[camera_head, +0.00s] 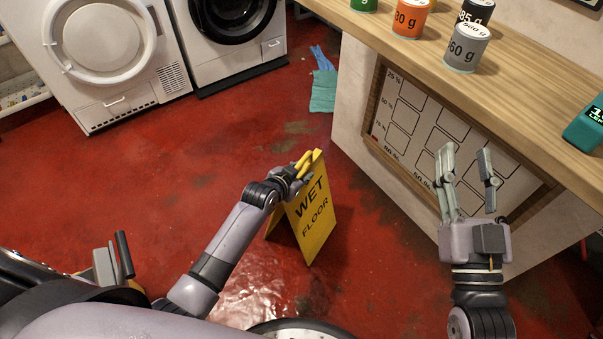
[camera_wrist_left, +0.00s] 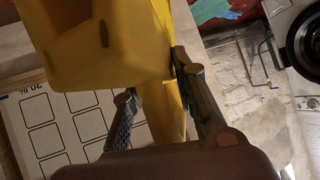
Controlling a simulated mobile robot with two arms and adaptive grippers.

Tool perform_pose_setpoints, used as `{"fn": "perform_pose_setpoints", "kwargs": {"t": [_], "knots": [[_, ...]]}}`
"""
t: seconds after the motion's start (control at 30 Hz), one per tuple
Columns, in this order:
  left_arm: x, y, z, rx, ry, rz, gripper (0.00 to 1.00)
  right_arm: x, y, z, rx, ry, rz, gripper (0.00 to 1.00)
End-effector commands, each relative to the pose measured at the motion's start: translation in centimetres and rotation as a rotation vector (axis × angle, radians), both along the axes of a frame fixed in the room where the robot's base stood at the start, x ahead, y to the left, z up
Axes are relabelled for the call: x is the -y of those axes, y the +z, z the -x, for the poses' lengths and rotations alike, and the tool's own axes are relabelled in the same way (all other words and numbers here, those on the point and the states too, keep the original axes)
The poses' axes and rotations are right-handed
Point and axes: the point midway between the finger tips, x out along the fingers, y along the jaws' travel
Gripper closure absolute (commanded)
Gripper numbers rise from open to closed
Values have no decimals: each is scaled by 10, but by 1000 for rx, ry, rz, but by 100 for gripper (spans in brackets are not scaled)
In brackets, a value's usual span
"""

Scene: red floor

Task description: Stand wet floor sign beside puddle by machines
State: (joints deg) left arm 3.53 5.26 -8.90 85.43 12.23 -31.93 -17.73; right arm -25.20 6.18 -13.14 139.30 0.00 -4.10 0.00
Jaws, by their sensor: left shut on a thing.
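The yellow wet floor sign (camera_head: 314,222) is upright, its "WET FLOOR" panel facing me, with part of a second panel showing behind at its left. My left gripper (camera_head: 303,172) is shut on its top edge. In the left wrist view the sign (camera_wrist_left: 95,50) fills the upper left, with yellow between the fingers (camera_wrist_left: 158,95). I cannot tell whether its lower edge touches the floor. A glossy wet-looking patch (camera_head: 248,292) lies on the red floor, below and left of the sign. My right gripper (camera_head: 466,165) is open and empty in front of the counter.
Two white machines (camera_head: 110,55) (camera_head: 238,30) stand at the back left. A wooden counter (camera_head: 510,75) with several labelled cans and a teal device (camera_head: 588,122) is at the right, a chart board (camera_head: 430,130) on its side. A teal cloth (camera_head: 323,92) lies on the floor. Floor before the machines is clear.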

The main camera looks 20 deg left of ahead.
Motion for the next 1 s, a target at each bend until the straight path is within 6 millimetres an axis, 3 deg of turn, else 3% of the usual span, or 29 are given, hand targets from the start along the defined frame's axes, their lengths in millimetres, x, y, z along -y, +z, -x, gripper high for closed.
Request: {"fn": "perform_pose_setpoints", "kwargs": {"t": [0.23, 0.27, 0.57, 1.0], "knots": [[0, 2, -1, 6, 0, 1, 100, 0, 0, 0, 1, 0, 0, 60], [0, -1, 0, 0, 0, 0, 74, 0, 1, 0, 4, 0, -1, 60], [0, 0, 0, 0, 0, 0, 54, 0, 1, 0, 3, 0, -1, 60], [-1, 4, 4, -1, 0, 0, 54, 0, -6, -2, -44, -2, 12, 60]]}}
